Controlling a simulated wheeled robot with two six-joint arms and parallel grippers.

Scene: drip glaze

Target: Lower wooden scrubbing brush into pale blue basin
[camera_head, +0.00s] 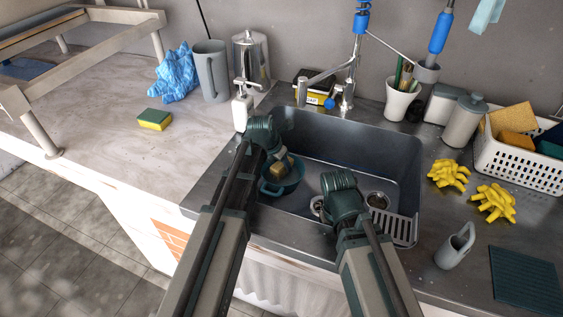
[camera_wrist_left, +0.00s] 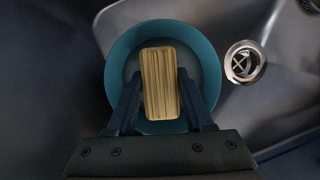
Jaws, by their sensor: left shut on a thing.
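The wooden scrubbing brush (camera_wrist_left: 160,83) shows its light, ribbed wooden back between the two fingers of my left gripper (camera_wrist_left: 160,92). My left gripper is shut on it. In the head view the brush (camera_head: 278,169) is small and partly covered by the wrist. The basin (camera_wrist_left: 116,60), teal blue and round, lies below the brush in the left wrist view. In the head view the basin (camera_head: 291,184) stands in the left part of the sink. I cannot tell whether the brush touches the basin floor. My right arm reaches over the sink, but its gripper fingers are hidden.
The steel sink (camera_head: 340,140) has round drains, one beside the basin (camera_wrist_left: 244,62). A white soap dispenser (camera_head: 242,108) stands at its left rim. Yellow gloves (camera_head: 448,174) and a grey jug (camera_head: 455,247) are on the right. The left counter's front is clear.

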